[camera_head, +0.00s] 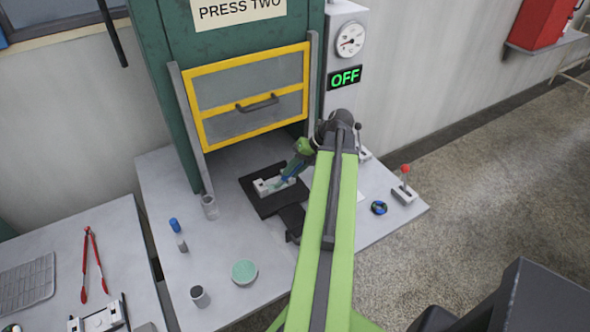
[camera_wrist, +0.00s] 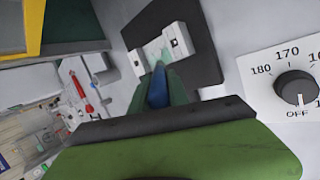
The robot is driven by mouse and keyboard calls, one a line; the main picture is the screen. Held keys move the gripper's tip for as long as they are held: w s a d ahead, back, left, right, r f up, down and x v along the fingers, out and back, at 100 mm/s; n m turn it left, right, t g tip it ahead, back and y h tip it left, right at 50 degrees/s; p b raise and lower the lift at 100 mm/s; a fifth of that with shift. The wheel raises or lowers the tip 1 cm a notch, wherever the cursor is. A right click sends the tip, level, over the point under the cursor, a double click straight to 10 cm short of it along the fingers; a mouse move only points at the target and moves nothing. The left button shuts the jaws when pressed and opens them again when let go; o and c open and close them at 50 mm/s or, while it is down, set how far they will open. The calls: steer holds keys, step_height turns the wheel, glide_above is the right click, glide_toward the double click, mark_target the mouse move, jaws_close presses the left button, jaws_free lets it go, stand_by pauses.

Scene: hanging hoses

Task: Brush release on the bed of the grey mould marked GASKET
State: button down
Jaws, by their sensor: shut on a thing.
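The light grey mould (camera_head: 262,188) lies on a black plate (camera_head: 250,187) on the bench in front of the press. It also shows in the wrist view (camera_wrist: 179,42), where its bed between two raised end blocks has a pale green tint. No marking on it is readable. My gripper (camera_head: 294,166) is shut on a blue-handled brush (camera_wrist: 158,88). The brush points down at the mould's bed; I cannot tell whether its tip touches. The fingers hide most of the handle, and my arm hides part of the bench behind.
A red-knobbed lever (camera_head: 404,185) and a dark ring (camera_head: 379,208) are at right.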

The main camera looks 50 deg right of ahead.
steer(key=shift+w+a, duration=0.25)
steer(key=shift+a, duration=0.5)
steer(key=shift+s+d, duration=0.35)
steer(key=shift+d, duration=0.55)
steer(key=shift+d, duration=0.1)
steer(key=shift+s+d, duration=0.35)
steer(key=shift+d, duration=0.4)
steer(key=shift+a, duration=0.1)
steer(key=shift+w+a, duration=0.35)
steer(key=shift+a, duration=0.4)
